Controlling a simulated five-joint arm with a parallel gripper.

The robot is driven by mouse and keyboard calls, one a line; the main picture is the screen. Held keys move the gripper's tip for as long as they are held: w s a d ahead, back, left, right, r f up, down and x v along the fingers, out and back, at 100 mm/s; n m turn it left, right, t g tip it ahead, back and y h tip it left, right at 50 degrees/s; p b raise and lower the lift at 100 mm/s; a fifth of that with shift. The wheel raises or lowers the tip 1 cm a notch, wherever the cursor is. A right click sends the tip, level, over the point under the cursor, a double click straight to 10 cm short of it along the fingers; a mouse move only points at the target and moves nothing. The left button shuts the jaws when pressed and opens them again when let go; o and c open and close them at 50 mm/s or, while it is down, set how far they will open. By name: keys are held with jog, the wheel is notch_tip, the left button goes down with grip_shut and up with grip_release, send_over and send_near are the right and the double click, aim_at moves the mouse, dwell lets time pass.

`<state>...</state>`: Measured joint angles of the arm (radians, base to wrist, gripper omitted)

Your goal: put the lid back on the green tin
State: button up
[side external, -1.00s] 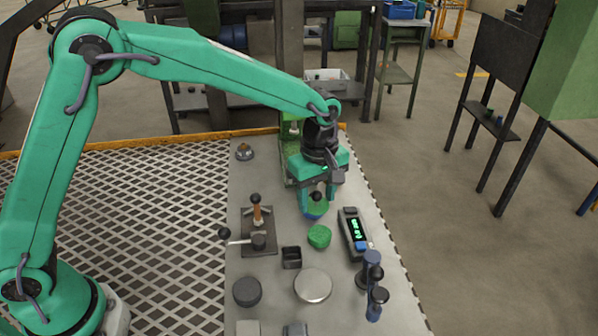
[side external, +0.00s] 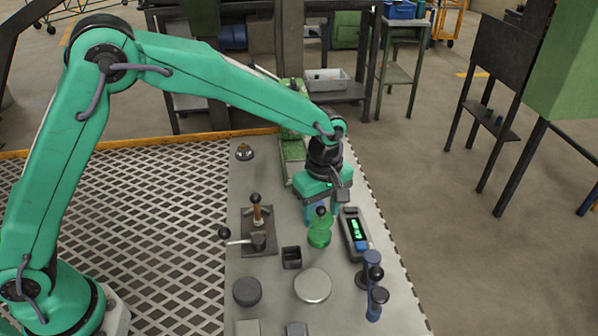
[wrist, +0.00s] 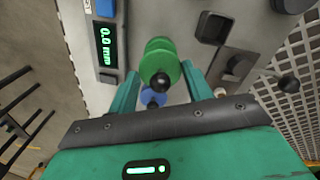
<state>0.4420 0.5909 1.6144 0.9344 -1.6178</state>
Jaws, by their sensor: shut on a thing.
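The green tin (side external: 318,240) stands on the grey worktop in the side view, and part of it shows in the wrist view (wrist: 157,45). The green lid (side external: 321,220) with a dark round knob is over it; in the wrist view the lid (wrist: 160,68) sits between the fingertips and overlaps the tin. My gripper (wrist: 160,72) is shut on the lid. I cannot tell whether the lid touches the tin. A blue round thing (wrist: 153,97) with a dark knob shows behind the lid in the wrist view, partly hidden.
A gauge with a green display (side external: 355,230) lies close on the right. A black square cup (side external: 291,257) and a lever clamp (side external: 257,242) are to the left. A silver disc (side external: 313,286), a dark disc (side external: 247,291) and blue posts with dark knobs (side external: 373,285) are in front.

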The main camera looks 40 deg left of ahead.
jog(key=shift+f, duration=1.8)
jog(key=shift+f, duration=0.2)
dwell(1.0)
jog(key=o, duration=1.5)
jog(key=shift+o, duration=0.2)
jog(key=shift+r, duration=0.2)
jog(key=shift+r, duration=3.3)
jog(key=shift+c, duration=0.5)
grip_shut()
